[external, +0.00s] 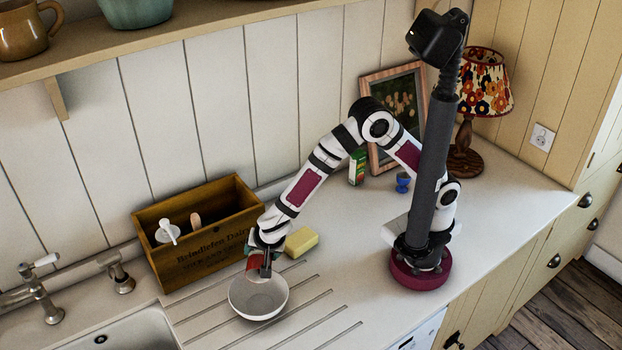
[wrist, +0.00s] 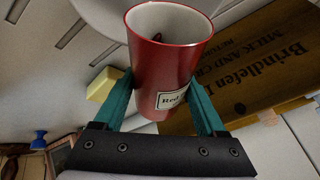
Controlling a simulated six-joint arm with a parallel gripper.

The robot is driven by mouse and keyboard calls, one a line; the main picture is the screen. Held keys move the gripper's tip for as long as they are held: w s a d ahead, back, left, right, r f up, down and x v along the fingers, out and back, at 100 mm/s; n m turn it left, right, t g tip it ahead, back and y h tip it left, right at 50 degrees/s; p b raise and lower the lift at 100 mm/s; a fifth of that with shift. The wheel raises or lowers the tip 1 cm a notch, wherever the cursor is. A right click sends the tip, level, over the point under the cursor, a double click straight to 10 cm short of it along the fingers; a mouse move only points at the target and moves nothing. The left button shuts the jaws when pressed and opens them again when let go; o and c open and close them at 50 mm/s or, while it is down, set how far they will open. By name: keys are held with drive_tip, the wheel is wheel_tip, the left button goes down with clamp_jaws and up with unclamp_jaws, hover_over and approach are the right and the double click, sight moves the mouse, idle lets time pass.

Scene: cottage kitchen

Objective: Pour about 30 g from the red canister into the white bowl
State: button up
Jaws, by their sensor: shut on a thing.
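My gripper (wrist: 165,95) is shut on the red canister (wrist: 158,75), with one teal finger on each side of it. In the wrist view the canister is open at the top, with a pale inside, something dark in it and a label on its front. In the external view the canister (external: 254,262) shows only in part behind my gripper (external: 265,268), just above the back rim of the white bowl (external: 250,306); it looks tilted. The bowl stands upright on the grooved drainboard. The visible inside of the bowl looks pale, and I cannot tell whether anything lies in it.
A wooden crate (external: 200,262) stands close behind and left of the bowl. A yellow sponge (external: 301,241) lies to the right of my gripper. The sink (external: 130,332) and tap (external: 40,290) are at the left. A blue egg cup (external: 403,183), a green box (external: 357,167) and a lamp (external: 484,90) stand farther back.

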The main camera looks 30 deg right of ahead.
sight(260, 257)
drive_tip(key=shift+s+a+r+t+h, duration=0.3)
drive_tip(key=shift+r+t+h, duration=0.2)
drive_tip(key=shift+t, duration=0.2)
drive_tip(key=shift+s+a+r+t+h, duration=0.25)
drive_tip(key=shift+r+t+h, duration=0.2)
drive_tip(key=shift+t, duration=0.25)
idle(3.1)
